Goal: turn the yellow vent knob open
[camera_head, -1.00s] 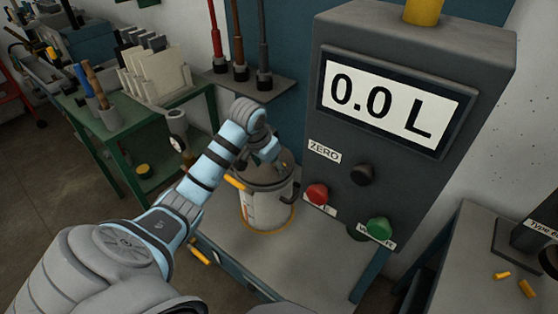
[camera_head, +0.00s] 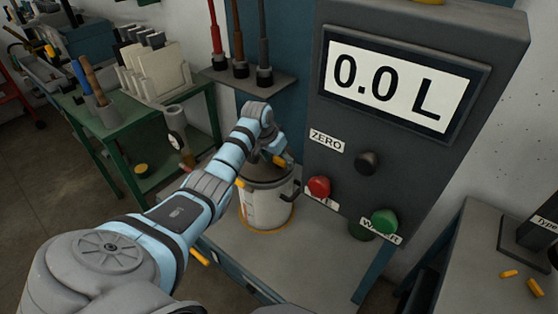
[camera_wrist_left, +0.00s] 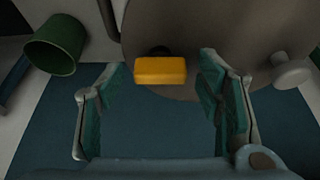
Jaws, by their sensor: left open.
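The yellow vent knob (camera_wrist_left: 160,70) shows in the left wrist view as a rounded bar in front of a grey-brown round surface. My left gripper (camera_wrist_left: 164,78) is open, with one finger on each side of the knob and visible gaps to it. Whether the tips reach past the knob cannot be told. In the head view my left gripper (camera_head: 272,152) is above the lid of a white pot (camera_head: 265,208); my arm hides part of the lid. My right gripper is not in view.
A grey panel (camera_head: 335,105) reading 0.0 L stands right of the pot, with a black knob (camera_head: 367,163), a red knob (camera_head: 318,187) and a green knob (camera_head: 384,223). A rack (camera_head: 250,80) of tools is behind. A green table (camera_head: 150,125) stands left.

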